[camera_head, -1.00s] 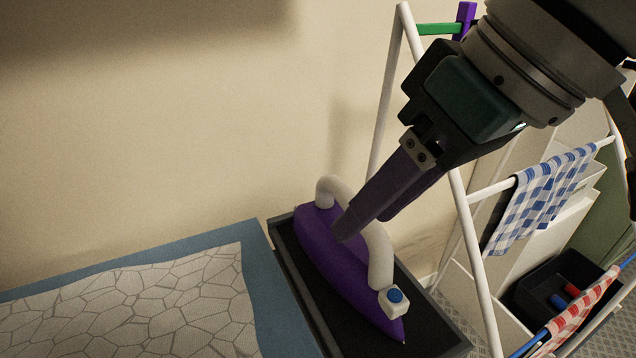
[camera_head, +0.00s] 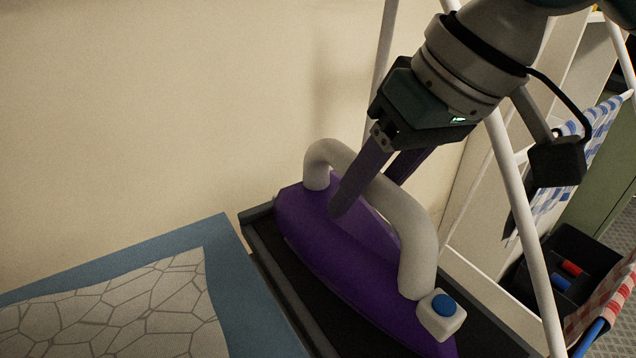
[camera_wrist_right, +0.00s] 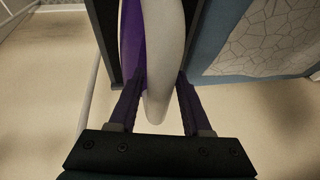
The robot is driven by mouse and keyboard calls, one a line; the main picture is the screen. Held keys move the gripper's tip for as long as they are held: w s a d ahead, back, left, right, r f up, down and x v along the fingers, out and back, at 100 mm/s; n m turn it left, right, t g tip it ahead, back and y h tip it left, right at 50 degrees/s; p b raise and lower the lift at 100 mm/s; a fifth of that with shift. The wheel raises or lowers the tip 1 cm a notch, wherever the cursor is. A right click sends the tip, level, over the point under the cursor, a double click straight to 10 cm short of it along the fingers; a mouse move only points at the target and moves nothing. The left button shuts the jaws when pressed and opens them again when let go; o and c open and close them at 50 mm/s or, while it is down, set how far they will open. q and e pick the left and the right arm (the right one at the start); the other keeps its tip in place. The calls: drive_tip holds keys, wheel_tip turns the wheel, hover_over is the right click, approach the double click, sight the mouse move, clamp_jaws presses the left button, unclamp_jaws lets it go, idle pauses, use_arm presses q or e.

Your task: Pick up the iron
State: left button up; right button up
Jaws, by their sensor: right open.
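The iron (camera_head: 340,250) has a purple body, a white arched handle (camera_head: 412,235) and a blue button on a white block. It rests on the dark tray (camera_head: 290,285) at the end of the ironing board. My right gripper (camera_head: 365,195) is open, with its fingers on either side of the handle. In the right wrist view the handle (camera_wrist_right: 160,70) runs between the two fingertips (camera_wrist_right: 160,92), and the purple body shows to its left. Whether either finger touches the handle cannot be told. My left gripper is not in view.
The ironing board (camera_head: 110,310) with a stone-patterned cover and blue border lies to the left. A white drying rack (camera_head: 525,220) with checked cloths stands close on the right. A black bin (camera_head: 575,265) sits on the floor beyond. A plain wall is behind.

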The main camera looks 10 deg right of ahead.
drive_tip(key=shift+x, duration=1.05)
drive_tip(key=shift+c, duration=0.2)
clamp_jaws()
drive_tip(key=shift+a+r, duration=0.1)
drive_tip(key=shift+r, duration=0.1)
idle(0.3)
